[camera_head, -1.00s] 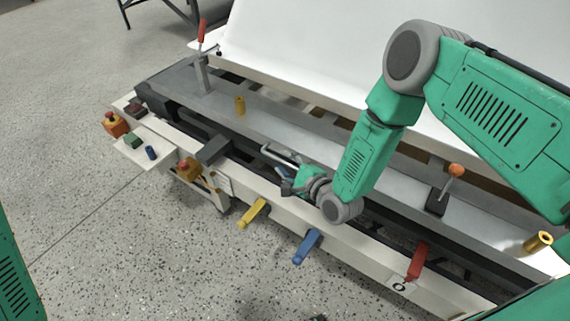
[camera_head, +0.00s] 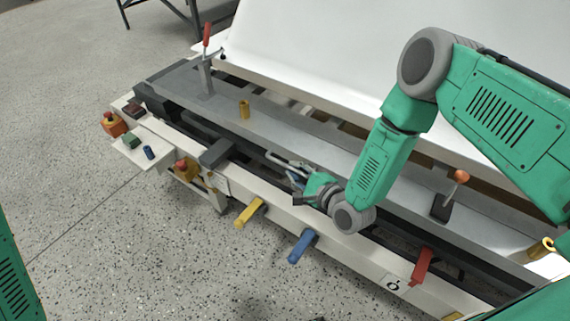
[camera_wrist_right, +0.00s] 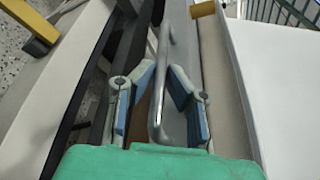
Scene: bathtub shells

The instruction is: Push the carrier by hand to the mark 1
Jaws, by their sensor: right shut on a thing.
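The carrier (camera_head: 330,150) is a long grey beam on a white-sided rail frame, with a white shell above it. My right gripper (camera_head: 297,188) is at a metal bar handle on the carrier's near side, shut on it. In the right wrist view the handle (camera_wrist_right: 163,60) runs between the blue-padded fingers (camera_wrist_right: 158,82) of the gripper. A small white plate (camera_head: 397,282) with a dark symbol is on the rail front below a red lever (camera_head: 422,266). Another pale plate (camera_head: 216,182) is near the left end, its print unreadable. My left gripper is not visible.
Yellow (camera_head: 249,212) and blue (camera_head: 301,246) handles stick out from the rail front. A control shelf (camera_head: 140,150) with an orange-based button box (camera_head: 113,124) stands at the left. The floor is clear.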

